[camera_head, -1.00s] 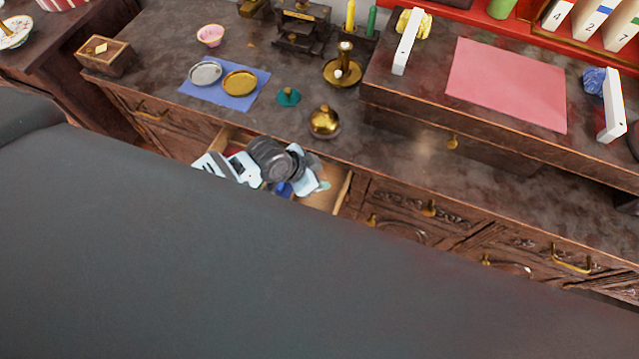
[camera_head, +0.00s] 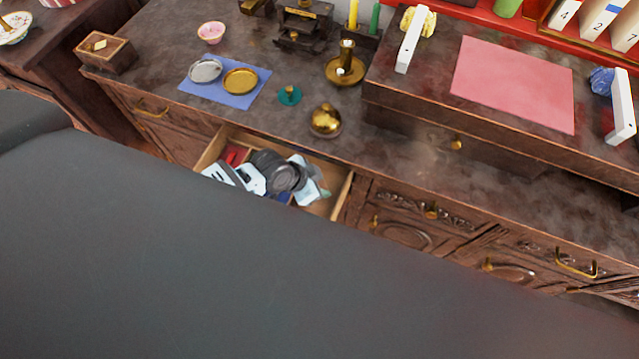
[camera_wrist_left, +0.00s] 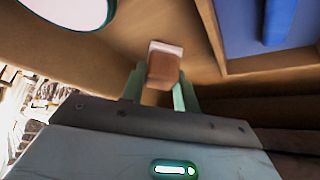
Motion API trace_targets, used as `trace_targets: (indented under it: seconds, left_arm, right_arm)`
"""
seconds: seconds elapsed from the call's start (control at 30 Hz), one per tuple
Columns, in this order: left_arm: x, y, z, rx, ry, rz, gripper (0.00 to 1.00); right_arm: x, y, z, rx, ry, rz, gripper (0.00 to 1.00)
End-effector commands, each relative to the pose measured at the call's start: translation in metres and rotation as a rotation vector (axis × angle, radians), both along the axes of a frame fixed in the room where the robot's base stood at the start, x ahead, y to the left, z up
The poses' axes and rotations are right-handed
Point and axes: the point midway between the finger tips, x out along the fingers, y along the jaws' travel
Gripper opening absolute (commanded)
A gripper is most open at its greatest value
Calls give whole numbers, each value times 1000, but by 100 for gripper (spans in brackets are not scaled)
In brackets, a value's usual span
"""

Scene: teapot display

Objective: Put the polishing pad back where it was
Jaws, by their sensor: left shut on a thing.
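My left gripper (camera_head: 303,190) is down at the open wooden drawer (camera_head: 340,192) in the head view. In the left wrist view the left gripper (camera_wrist_left: 160,92) is shut on a small block, brown with a pale pink end, which seems to be the polishing pad (camera_wrist_left: 164,70). The pad is between the two greenish fingers, inside the drawer with bare wood around it. I cannot tell whether it touches the drawer floor. In the head view the pad is hidden by the gripper and wrist. My right gripper is not in view.
A blue item (camera_wrist_left: 262,25) lies behind a wooden divider in the drawer. A red item (camera_head: 236,154) shows at the drawer's left. On the top above stand a brass ball (camera_head: 325,120), a teal lid (camera_head: 290,95) and a blue cloth (camera_head: 225,92) with two round dishes.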

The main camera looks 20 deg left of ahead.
Motion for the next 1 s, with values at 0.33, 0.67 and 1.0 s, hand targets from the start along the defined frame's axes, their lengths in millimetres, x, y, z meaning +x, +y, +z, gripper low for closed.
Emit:
trace_targets:
  seconds: [0.33,0.67,1.0]
  left_arm:
    - [0,0,-3,1,1,0,52]
    - [-2,3,7,1,-1,0,52]
    - [-24,28,60,2,-5,-1,52]
  right_arm:
    - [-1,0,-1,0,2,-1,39]
    - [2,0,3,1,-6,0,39]
    - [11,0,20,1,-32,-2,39]
